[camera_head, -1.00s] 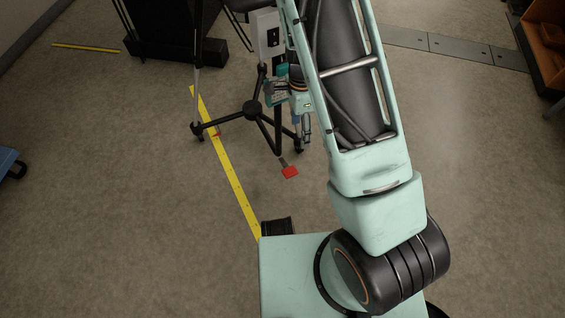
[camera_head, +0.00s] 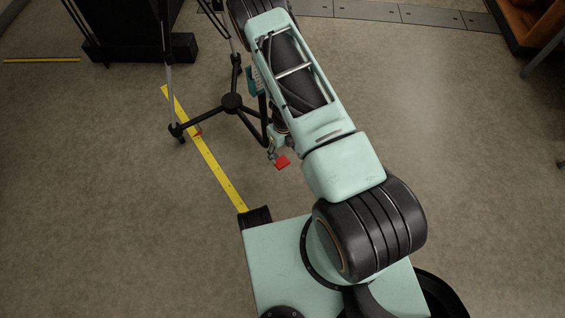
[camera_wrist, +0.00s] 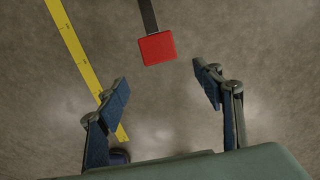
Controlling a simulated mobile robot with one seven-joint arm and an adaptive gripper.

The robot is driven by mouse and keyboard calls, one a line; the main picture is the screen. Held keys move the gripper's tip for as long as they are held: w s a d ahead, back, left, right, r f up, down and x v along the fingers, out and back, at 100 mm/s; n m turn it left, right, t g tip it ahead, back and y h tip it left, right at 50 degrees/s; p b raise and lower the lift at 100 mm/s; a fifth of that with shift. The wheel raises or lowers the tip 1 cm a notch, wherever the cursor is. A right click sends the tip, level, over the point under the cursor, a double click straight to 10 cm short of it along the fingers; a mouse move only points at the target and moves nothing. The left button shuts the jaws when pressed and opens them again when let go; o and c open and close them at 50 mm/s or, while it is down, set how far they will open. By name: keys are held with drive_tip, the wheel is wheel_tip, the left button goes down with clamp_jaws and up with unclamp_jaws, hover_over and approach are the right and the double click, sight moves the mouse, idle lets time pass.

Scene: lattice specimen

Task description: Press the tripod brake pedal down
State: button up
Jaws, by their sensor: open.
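The brake pedal is a red square pad (camera_head: 283,162) on a dark lever, low at the near side of the black tripod (camera_head: 232,102). In the wrist view the red pedal (camera_wrist: 157,48) lies ahead of my gripper (camera_wrist: 162,86), roughly midway between its two fingers, with its dark lever running up out of the picture. The fingers are spread wide and hold nothing. The pedal appears apart from both fingertips. In the head view my arm covers most of the gripper, which is low beside the pedal. The pedal's height above the floor is hard to judge.
A yellow strip (camera_head: 208,155) lies on the floor, passing by a tripod foot. A black box-like object (camera_head: 140,45) stands at the back left. An orange-brown piece of furniture (camera_head: 530,22) is at the far right.

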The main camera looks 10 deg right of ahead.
sight(284, 164)
wheel_tip(284, 164, down, 9)
drive_tip(key=b, duration=0.3)
drive_tip(key=shift+f, duration=0.2)
clamp_jaws()
